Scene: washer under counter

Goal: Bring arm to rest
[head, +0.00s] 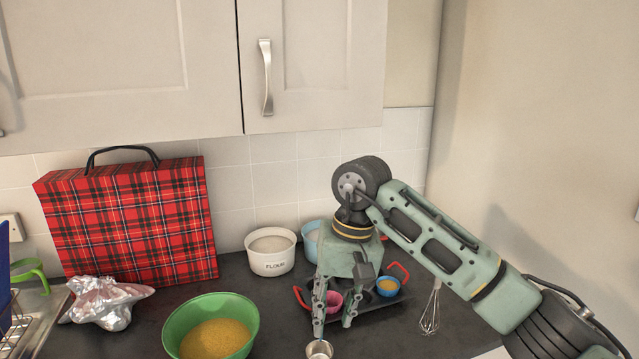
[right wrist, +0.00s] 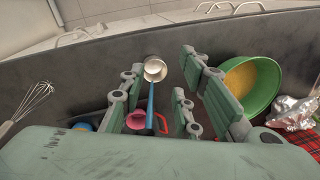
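My right gripper (head: 333,326) hangs fingers-down over the counter in the head view, its arm coming in from the right. Its fingers are spread apart in the right wrist view (right wrist: 158,92), and nothing is clamped between them. A small metal cup (head: 319,349) is just below the fingertips. In the right wrist view the cup (right wrist: 155,70) shows a blue handle (right wrist: 151,105) running between the fingers. I cannot tell whether a finger touches it. My left gripper is not in view.
A dark tray (head: 376,315) with red handles holds a pink cup (head: 333,301) and a blue cup (head: 388,288) beside the gripper. A green bowl (head: 245,325), flour tub (head: 270,263), crumpled foil (head: 108,300), tartan bag (head: 130,225) and whisk (head: 431,310) stand around. Cabinets (head: 315,65) hang above.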

